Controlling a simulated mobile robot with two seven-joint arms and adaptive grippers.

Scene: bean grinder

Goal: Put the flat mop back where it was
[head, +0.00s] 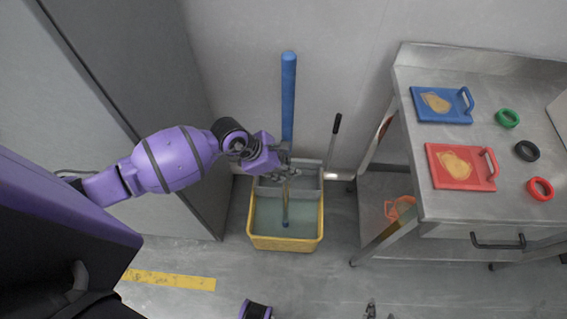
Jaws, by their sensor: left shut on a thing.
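The flat mop shows as a long blue pole (288,95) standing nearly upright near the wall. My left gripper (283,160) is shut on the pole below its thick blue upper part. The pole's lower part continues below the gripper and ends in front of or inside the yellow bucket (285,244). I cannot make out a flat mop head. The bucket holds greyish water and has a grey wringer insert at its back, partly behind my gripper. Small dark parts at the bottom edge may be my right gripper (371,310); its jaws are not clear.
A lever with a black grip (336,123) rises at the bucket's right. A metal table (413,195) stands to the right with blue (430,117) and red (445,181) boards and several rings. A grey cabinet (160,60) is at left. Floor before the bucket is clear.

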